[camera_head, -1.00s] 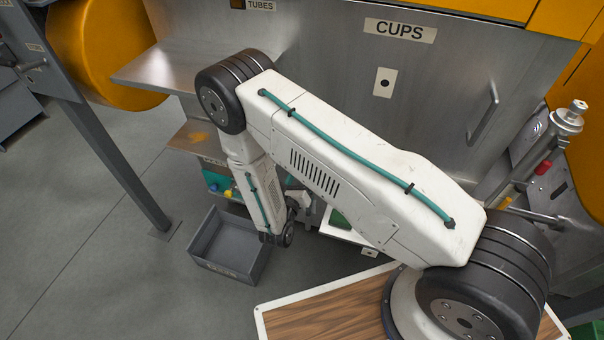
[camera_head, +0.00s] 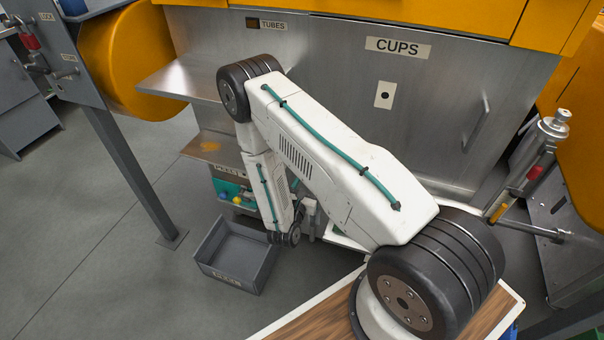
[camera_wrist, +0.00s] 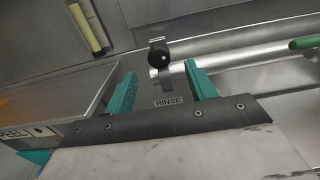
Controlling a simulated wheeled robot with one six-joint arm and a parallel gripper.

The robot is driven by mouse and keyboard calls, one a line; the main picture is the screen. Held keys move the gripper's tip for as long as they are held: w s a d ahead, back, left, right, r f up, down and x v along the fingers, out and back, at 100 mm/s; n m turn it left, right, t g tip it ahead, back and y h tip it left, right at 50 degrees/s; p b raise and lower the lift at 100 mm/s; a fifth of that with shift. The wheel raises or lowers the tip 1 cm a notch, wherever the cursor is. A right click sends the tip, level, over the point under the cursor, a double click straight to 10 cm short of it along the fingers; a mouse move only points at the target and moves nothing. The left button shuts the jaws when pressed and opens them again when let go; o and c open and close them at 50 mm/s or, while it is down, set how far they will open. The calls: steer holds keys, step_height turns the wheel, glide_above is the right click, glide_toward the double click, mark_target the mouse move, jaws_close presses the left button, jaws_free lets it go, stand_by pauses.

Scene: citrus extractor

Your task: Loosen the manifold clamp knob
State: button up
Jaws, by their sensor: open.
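In the wrist view a black round knob (camera_wrist: 159,55) with a light centre sits on a bright metal pipe (camera_wrist: 235,72). I take it for the manifold clamp knob. A flat grey strap or bracket shows below it. My gripper (camera_wrist: 161,72) has two teal fingers, spread apart and empty. The knob appears beyond the fingertips, roughly between them; the distance is hard to tell. In the head view my arm's lower end hangs beside the machine front. My fingers and the knob cannot be made out there.
A "RINSE" label (camera_wrist: 168,102) lies between the fingers, and a green handle (camera_wrist: 305,42) is at right. In the head view a grey bin (camera_head: 237,255) stands on the floor below a metal shelf (camera_head: 185,78).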

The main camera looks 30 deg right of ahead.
steer(key=x, duration=0.6)
steer(key=shift+w+d, duration=0.25)
steer(key=c, duration=1)
